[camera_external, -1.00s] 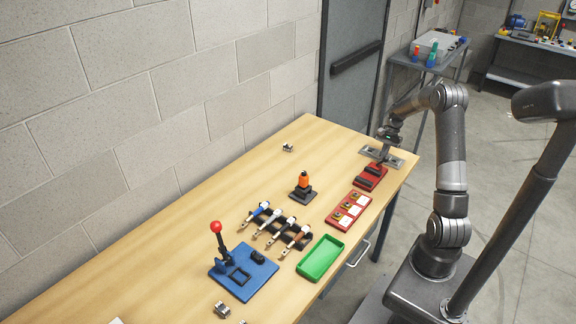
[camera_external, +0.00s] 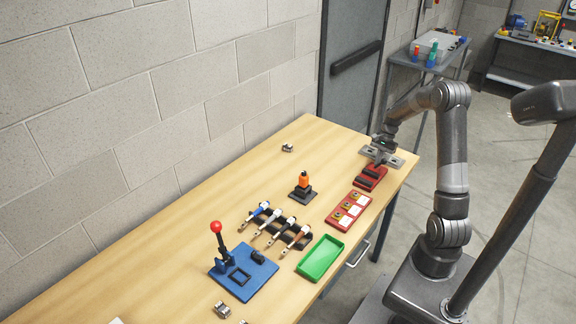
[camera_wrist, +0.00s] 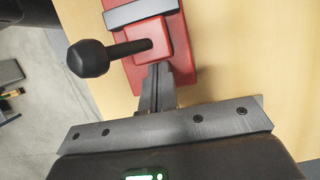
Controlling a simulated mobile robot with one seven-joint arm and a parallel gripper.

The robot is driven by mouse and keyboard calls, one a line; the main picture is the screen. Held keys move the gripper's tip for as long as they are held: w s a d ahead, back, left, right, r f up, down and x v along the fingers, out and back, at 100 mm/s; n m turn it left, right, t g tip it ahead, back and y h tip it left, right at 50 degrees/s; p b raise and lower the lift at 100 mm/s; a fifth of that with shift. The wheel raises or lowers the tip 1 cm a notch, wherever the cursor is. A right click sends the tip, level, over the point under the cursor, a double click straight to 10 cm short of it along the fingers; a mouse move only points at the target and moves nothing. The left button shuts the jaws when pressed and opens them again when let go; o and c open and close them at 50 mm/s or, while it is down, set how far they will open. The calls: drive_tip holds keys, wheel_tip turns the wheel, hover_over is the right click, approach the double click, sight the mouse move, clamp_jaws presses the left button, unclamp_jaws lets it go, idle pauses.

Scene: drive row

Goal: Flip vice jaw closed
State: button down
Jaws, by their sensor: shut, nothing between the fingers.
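The vice is a red base with dark blocks on top (camera_external: 369,179), at the far right end of the wooden bench. In the wrist view its red body (camera_wrist: 180,70) shows at the top, with a grey bar (camera_wrist: 140,12) across it. A dark lever with a black knob (camera_wrist: 90,58) sticks out to the left from a raised red block. My gripper (camera_wrist: 158,75) is shut and empty, its fingertips close beside that red block. I cannot tell whether they touch. In the outside view my gripper (camera_external: 376,166) is at the vice's far end, partly covering it.
An orange-topped fixture (camera_external: 303,187), several handled tools (camera_external: 274,227) and a blue base with a red-knobbed lever (camera_external: 243,272) stand further left.

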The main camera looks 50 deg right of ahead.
sight(374, 166)
drive_tip(key=a, duration=0.3)
drive_tip(key=shift+w+a+f, duration=0.1)
drive_tip(key=shift+a, duration=0.15)
drive_tip(key=d, duration=0.5)
drive_tip(key=v, duration=1)
drive_tip(key=shift+d, duration=0.2)
